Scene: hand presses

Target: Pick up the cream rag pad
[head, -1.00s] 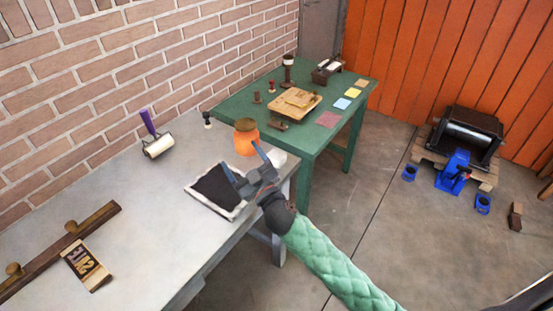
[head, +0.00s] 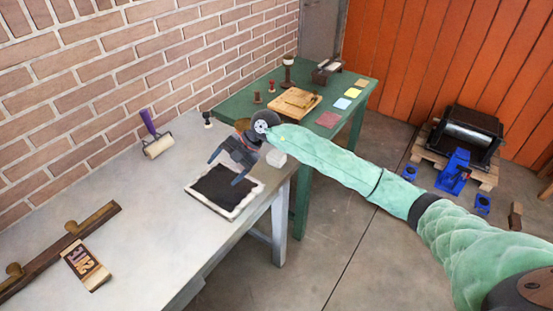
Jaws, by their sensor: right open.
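A small cream-white pad (head: 276,158), which looks like the rag pad, lies at the right edge of the grey table (head: 140,205), partly behind my right arm. My right gripper (head: 225,172) is open and empty. It points down over the far side of the black ink slab (head: 222,188) with its pale border, to the left of the pad and apart from it. I cannot tell its exact height. My left gripper is not in view.
A jar (head: 242,124) is mostly hidden behind my right gripper. A purple-handled roller (head: 157,145), a wooden bar (head: 62,252) and a type block (head: 86,266) lie left. A green table (head: 233,108) with several printing items stands behind.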

